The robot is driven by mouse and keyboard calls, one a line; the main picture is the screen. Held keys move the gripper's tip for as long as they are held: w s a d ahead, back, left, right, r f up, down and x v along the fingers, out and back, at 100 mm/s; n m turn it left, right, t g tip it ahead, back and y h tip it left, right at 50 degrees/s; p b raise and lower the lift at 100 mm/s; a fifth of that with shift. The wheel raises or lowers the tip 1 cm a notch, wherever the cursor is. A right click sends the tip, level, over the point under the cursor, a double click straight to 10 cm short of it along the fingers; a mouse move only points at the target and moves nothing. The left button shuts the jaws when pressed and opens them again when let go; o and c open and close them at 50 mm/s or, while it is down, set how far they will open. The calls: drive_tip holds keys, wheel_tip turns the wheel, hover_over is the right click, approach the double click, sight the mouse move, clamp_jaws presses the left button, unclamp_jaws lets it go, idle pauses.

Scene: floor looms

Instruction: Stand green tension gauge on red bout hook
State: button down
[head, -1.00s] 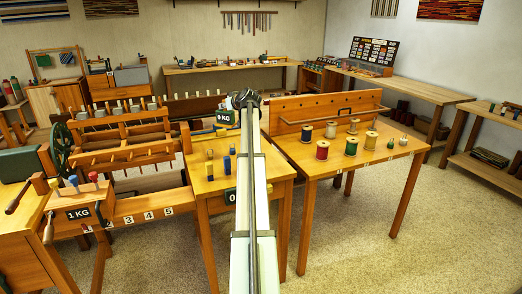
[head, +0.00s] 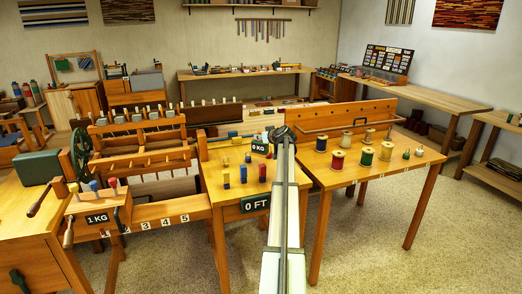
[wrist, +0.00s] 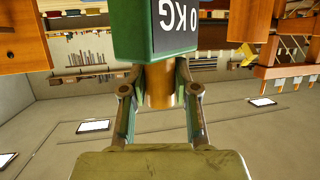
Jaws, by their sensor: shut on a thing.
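The green tension gauge (wrist: 157,30) fills the top middle of the wrist view, with a dark plate reading 0 KG upside down and a brown round stem below. My gripper (wrist: 158,74) is shut on that stem. In the head view the gauge's 0 KG plate (head: 260,148) shows just left of my arm's end, above the middle table; my fingers are hidden there. A small red post (head: 262,172) stands on that table under the gauge, and a red-topped peg (head: 113,183) stands on the loom at left. I cannot tell which is the red bout hook.
Thread spools (head: 338,159) stand on the right table. The loom frame (head: 140,135) rises at left.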

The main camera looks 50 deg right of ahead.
sight(261, 149)
drive_tip(key=shift+f+p, duration=0.4)
drive_tip(key=shift+f, duration=3.15)
drive_tip(key=shift+f, duration=0.2)
drive_tip(key=c, duration=0.9)
unclamp_jaws()
drive_tip(key=shift+r, duration=0.15)
drive_tip(key=shift+r, duration=0.15)
drive_tip(key=v, duration=0.3)
drive_tip(key=b+v, duration=0.1)
drive_tip(key=v, duration=0.3)
drive_tip(key=b+v, duration=0.1)
drive_tip(key=v, duration=0.2)
drive_tip(key=shift+s+a, duration=0.1)
drive_tip(key=shift+s, duration=0.15)
drive_tip(key=shift+o, duration=0.7)
drive_tip(key=shift+s+a+r, duration=0.2)
drive_tip(key=shift+s+a, duration=0.05)
drive_tip(key=shift+s, duration=0.4)
